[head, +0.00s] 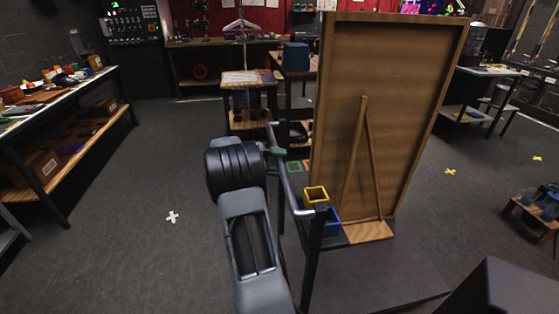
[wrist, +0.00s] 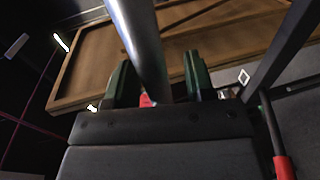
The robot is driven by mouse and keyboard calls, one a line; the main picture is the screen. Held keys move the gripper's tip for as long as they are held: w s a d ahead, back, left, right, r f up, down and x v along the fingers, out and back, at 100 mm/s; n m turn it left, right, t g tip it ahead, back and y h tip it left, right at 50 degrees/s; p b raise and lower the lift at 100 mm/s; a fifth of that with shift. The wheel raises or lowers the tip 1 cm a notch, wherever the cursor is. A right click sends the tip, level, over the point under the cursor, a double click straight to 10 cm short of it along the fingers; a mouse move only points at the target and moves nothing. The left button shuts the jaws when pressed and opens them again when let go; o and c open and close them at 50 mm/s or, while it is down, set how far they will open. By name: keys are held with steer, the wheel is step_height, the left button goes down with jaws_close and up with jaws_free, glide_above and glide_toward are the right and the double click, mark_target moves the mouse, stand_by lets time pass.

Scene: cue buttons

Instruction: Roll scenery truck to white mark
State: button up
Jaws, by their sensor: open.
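The scenery truck (head: 375,272) has a low dark deck carrying a tall wooden flat (head: 400,110) with a diagonal brace. Its grey push bar (head: 286,174) runs along the near left side on dark posts. The white cross mark (head: 172,217) lies on the floor left of the truck, apart from it. My gripper (head: 276,151) is at the far end of the bar. In the wrist view my gripper (wrist: 160,82) is open, its green fingers on either side of the grey bar (wrist: 146,45). Contact between fingers and bar cannot be told.
Yellow crosses (head: 450,171) lie on the floor at right. Yellow (head: 316,195) and blue (head: 332,222) bins sit by the flat. A workbench (head: 68,108) stands at left and a wooden cart (head: 249,77) behind the truck. The floor around the white mark is clear.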

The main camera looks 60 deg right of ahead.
steer(key=v, duration=1.3)
steer(key=shift+w+a, duration=0.2)
steer(key=shift+a, duration=0.1)
steer(key=shift+r, duration=0.15)
